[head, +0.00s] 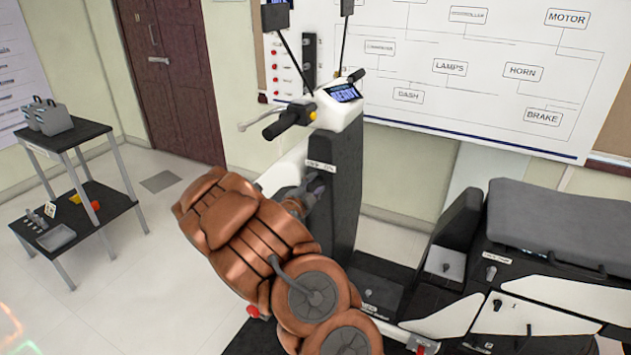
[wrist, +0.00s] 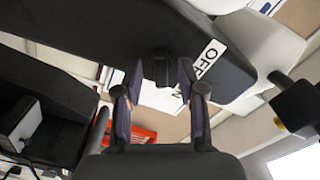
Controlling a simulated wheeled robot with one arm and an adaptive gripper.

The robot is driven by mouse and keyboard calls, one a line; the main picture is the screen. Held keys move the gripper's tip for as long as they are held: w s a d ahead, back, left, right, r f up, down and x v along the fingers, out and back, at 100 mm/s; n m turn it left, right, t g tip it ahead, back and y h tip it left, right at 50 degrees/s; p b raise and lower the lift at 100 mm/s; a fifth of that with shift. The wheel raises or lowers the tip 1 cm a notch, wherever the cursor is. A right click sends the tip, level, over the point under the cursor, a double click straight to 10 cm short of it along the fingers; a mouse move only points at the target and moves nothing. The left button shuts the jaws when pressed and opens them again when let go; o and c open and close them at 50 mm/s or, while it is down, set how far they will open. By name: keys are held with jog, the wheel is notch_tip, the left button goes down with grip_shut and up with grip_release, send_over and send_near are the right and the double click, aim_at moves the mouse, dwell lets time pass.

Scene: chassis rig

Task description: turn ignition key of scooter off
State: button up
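The scooter's black steering column (head: 340,190) stands right of my arm in the head view, with a white label (head: 321,166) on its side. A small dark key (wrist: 159,70) sticks out of the column. My gripper (wrist: 158,66) is open, one fingertip on each side of the key, with gaps showing. In the head view my gripper (head: 312,188) is at the column just below the label, and the key cannot be made out there.
The handlebar grip (head: 289,120), brake lever and lit display (head: 342,93) sit above my gripper. The scooter's seat (head: 570,225) and a battery-like white box are at right. A two-tier cart (head: 85,140) stands at left. Floor between the cart and scooter is clear.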

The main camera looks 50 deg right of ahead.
jog(key=shift+w+d, duration=0.15)
jog(key=shift+d, duration=0.3)
grip_shut()
